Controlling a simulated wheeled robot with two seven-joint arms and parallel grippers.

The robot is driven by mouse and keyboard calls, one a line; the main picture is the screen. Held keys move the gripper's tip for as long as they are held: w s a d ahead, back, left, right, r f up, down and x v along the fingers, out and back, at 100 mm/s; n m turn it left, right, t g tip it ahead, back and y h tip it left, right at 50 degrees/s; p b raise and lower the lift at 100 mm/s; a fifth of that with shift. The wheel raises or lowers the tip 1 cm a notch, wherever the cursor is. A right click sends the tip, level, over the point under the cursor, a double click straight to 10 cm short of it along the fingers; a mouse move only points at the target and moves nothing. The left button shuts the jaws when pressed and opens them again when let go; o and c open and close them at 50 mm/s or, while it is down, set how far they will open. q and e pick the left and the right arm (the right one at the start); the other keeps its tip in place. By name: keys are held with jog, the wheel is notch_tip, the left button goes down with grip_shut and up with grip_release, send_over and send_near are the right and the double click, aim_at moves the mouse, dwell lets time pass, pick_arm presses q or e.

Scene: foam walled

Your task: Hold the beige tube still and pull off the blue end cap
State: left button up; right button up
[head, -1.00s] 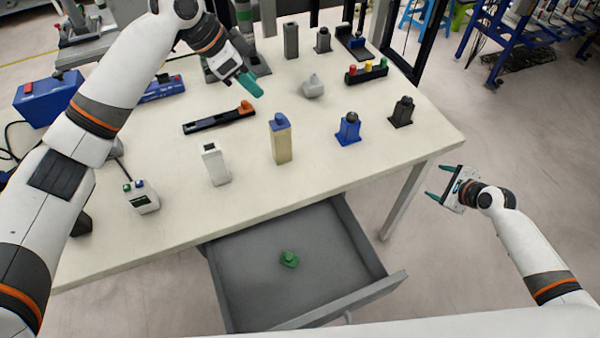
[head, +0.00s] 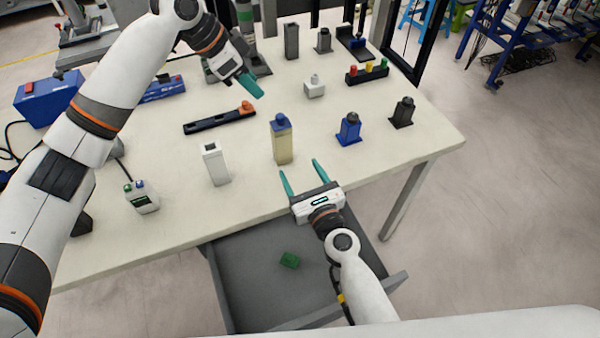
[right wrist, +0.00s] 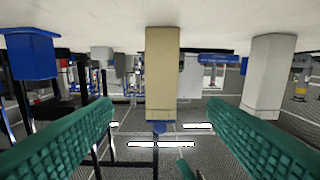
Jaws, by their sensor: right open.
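The beige tube (head: 283,148) stands upright on the table, with the blue end cap (head: 281,122) on its top. In the right wrist view, which is upside down, the tube (right wrist: 162,70) is ahead between the fingers and the cap (right wrist: 160,127) shows at its lower end. My right gripper (head: 301,170) is open and empty at the table's front edge, just in front of the tube and not touching it. My left gripper (head: 254,86) hangs over the table behind and left of the tube, apart from it. Its fingers overlap in the head view, so its opening is unclear.
A white block (head: 215,164) stands left of the tube, and a blue block (head: 348,130) stands right of it. A black rail with an orange part (head: 220,119) lies behind. An open grey drawer (head: 245,285) with a green piece (head: 289,260) is below my right arm.

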aim_at(284, 144)
jog(key=shift+w+a+r, duration=0.15)
jog(key=shift+w+a, duration=0.1)
jog(key=shift+a, duration=0.05)
jog(key=x, duration=1.1)
jog(key=shift+w, duration=0.25)
